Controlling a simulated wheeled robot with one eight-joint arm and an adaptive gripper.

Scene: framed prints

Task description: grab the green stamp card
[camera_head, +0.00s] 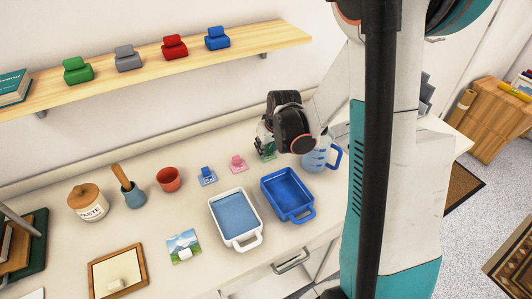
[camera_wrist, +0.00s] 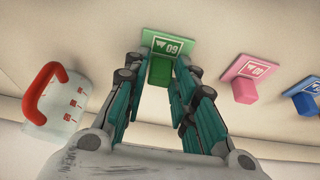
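The green stamp card (camera_wrist: 163,43) shows at the top centre of the wrist view, a flat green plate with a white symbol and "09". A green block (camera_wrist: 160,71) sticks out from it. My gripper (camera_wrist: 158,66) is open, with one finger on each side of the block and a small gap visible at both sides. In the head view the green card (camera_head: 268,154) lies at the back of the counter, partly hidden behind my gripper (camera_head: 265,143).
A pink stamp card (camera_head: 237,163) and a blue one (camera_head: 207,176) lie to the left. A blue-handled measuring jug (camera_head: 316,157) stands close to the right. White (camera_head: 257,241) and blue (camera_head: 309,214) trays are in front.

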